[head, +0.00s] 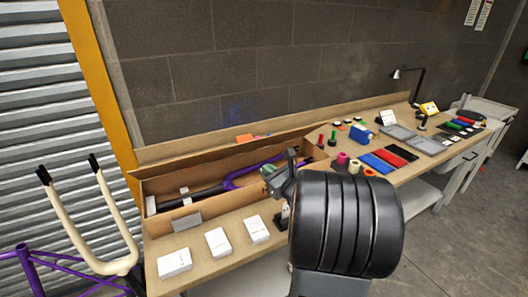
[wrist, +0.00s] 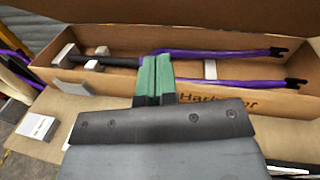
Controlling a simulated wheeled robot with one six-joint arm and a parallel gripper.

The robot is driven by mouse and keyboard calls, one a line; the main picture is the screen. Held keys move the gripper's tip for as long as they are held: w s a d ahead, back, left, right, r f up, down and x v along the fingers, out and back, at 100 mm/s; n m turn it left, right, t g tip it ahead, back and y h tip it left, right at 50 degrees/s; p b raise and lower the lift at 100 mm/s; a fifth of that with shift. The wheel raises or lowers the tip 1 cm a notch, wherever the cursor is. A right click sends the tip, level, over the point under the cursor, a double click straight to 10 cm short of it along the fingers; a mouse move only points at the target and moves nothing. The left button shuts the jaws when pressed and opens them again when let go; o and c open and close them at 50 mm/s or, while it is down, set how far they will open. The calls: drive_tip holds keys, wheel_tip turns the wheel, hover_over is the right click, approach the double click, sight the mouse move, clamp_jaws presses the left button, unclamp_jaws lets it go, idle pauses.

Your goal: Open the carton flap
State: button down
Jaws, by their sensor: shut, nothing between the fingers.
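The long brown carton (head: 160,185) stands on the workbench, its top open along the visible length. A purple fork with a black end (head: 235,180) lies inside; in the wrist view its two purple legs (wrist: 220,53) point right. A raised cardboard panel (wrist: 200,14) stands along the carton's far side. The front wall (wrist: 125,82) carries dark printing, partly hidden by my gripper. My gripper (wrist: 153,80), with green fingertips, is shut and empty. It appears over the carton's front edge; I cannot tell whether it touches. My arm hides the carton's near right part in the head view.
White boxes (head: 217,242) stand on the workbench (head: 205,270) in front of the carton. Rolls, red and blue items and grey trays (head: 397,132) crowd the bench to the right. A cream fork (head: 75,230) stands at left. Grey floor (head: 450,240) is free at right.

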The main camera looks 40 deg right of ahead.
drive_tip(key=d+f+m+h, duration=0.1)
drive_tip(key=d+m+h, duration=0.2)
drive_tip(key=d, duration=0.2)
drive_tip(key=p, duration=0.2)
approach(260, 140)
drive_tip(key=w+f, duration=0.3)
drive_tip(key=w, duration=0.1)
drive_tip(key=shift+w+d+r+m+p, duration=0.15)
drive_tip(key=shift+w+d+r+p, duration=0.1)
drive_tip(key=shift+w+r, duration=0.25)
drive_tip(key=shift+w+d+r+m+p, duration=0.2)
drive_tip(key=shift+w+r, duration=0.2)
drive_tip(key=shift+r, duration=0.15)
drive_tip(key=shift+w+r, duration=0.4)
drive_tip(key=shift+w, duration=0.1)
